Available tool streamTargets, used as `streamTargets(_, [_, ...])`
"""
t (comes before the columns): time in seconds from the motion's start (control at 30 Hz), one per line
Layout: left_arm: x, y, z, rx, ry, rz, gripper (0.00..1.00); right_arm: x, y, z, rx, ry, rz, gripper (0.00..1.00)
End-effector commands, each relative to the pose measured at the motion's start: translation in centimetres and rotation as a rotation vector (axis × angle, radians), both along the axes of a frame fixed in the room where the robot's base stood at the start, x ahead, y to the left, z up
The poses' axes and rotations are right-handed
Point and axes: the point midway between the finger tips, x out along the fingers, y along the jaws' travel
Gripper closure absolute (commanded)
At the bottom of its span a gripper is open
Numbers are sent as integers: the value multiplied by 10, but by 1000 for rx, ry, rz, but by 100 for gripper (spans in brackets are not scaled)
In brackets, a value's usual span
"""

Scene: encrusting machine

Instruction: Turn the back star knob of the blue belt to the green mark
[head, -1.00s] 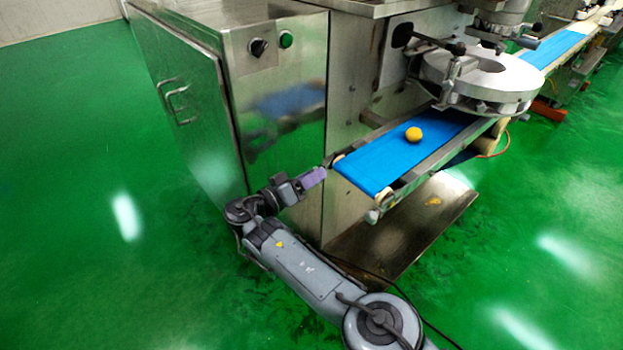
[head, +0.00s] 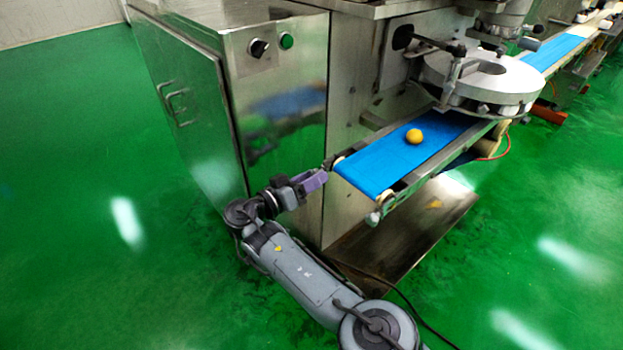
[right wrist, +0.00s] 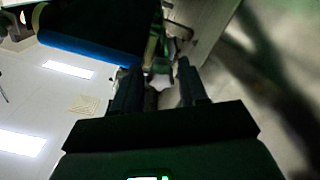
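The blue belt (head: 385,165) slopes out of the machine, with a yellow ball (head: 414,136) on it. My right gripper (head: 322,177) is at the near left corner of the belt, by its back side. In the right wrist view its two fingers (right wrist: 160,84) stand apart, and a small pale knob-like piece (right wrist: 160,82) shows between their tips, with gaps beside it. I cannot tell whether they touch it. The back star knob is hardly visible in the head view, and I cannot make out the green mark. My left gripper is not in view.
The steel cabinet (head: 275,150) with a black switch (head: 259,48) and a green button (head: 287,40) stands close behind my right gripper. A steel base plate (head: 410,240) lies below the belt. The green floor at left is clear.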

Motion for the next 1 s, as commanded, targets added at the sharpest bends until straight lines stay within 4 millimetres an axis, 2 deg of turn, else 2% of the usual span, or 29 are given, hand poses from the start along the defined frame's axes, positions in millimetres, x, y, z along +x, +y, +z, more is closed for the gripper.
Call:
streamTargets(0.1, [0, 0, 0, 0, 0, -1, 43, 0, 0, 0, 0, 0, 0, 43])
streamTargets(0.47, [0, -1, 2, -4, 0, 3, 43, -3, 4, 0, -1, 2, 1, 43])
streamTargets(0.67, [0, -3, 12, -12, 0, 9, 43, -17, 24, 2, -1, 3, 2, 43])
streamTargets(0.8, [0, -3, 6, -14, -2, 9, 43, -31, 45, -1, -1, 2, 4, 43])
streamTargets(1.0, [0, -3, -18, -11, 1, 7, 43, -51, 71, -6, 1, 1, 2, 43])
